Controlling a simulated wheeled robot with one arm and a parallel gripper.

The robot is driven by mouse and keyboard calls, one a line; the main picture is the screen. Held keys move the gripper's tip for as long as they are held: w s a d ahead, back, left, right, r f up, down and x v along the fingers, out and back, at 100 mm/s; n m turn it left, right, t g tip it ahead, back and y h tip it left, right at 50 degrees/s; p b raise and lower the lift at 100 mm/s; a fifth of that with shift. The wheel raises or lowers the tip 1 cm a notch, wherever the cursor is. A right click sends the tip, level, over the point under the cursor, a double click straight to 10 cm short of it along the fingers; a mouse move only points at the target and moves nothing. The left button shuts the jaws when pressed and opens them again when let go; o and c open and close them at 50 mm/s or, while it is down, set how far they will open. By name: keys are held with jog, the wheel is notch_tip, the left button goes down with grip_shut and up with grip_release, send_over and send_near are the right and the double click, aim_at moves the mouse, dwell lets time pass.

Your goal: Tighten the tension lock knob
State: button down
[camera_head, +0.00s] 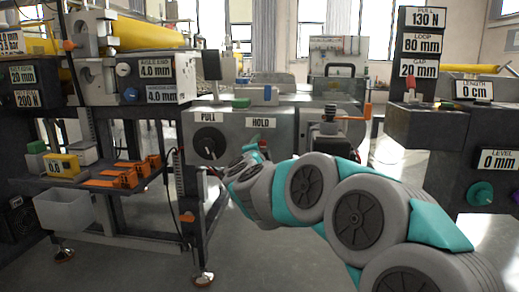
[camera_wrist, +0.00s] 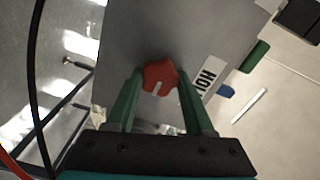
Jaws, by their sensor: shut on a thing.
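A red lobed knob (camera_wrist: 160,74) with a slot in its lower edge shows in the wrist view, on the face of a grey metal box near a HOLD label (camera_wrist: 208,76). My gripper (camera_wrist: 158,88) has its two green fingers on either side of the knob and is shut on it. In the head view, my arm reaches to the front of the grey box (camera_head: 230,125), below its HOLD label (camera_head: 261,123). Only a small bit of red shows there, and my wrist hides most of the knob.
A black round dial (camera_head: 209,144) sits under the PULL label on the same box. A shelf with orange parts (camera_head: 115,176) is at the left. A grey cabinet with a green knob (camera_head: 480,193) stands at the right. Open floor lies in front.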

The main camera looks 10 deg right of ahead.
jog(key=shift+c, duration=1.4)
grip_release()
jog(key=shift+s, duration=0.15)
jog(key=v, duration=0.7)
jog(key=shift+s+p, duration=0.25)
jog(key=shift+p, duration=0.2)
jog(key=shift+a+r, duration=0.1)
jog(key=shift+a, duration=0.05)
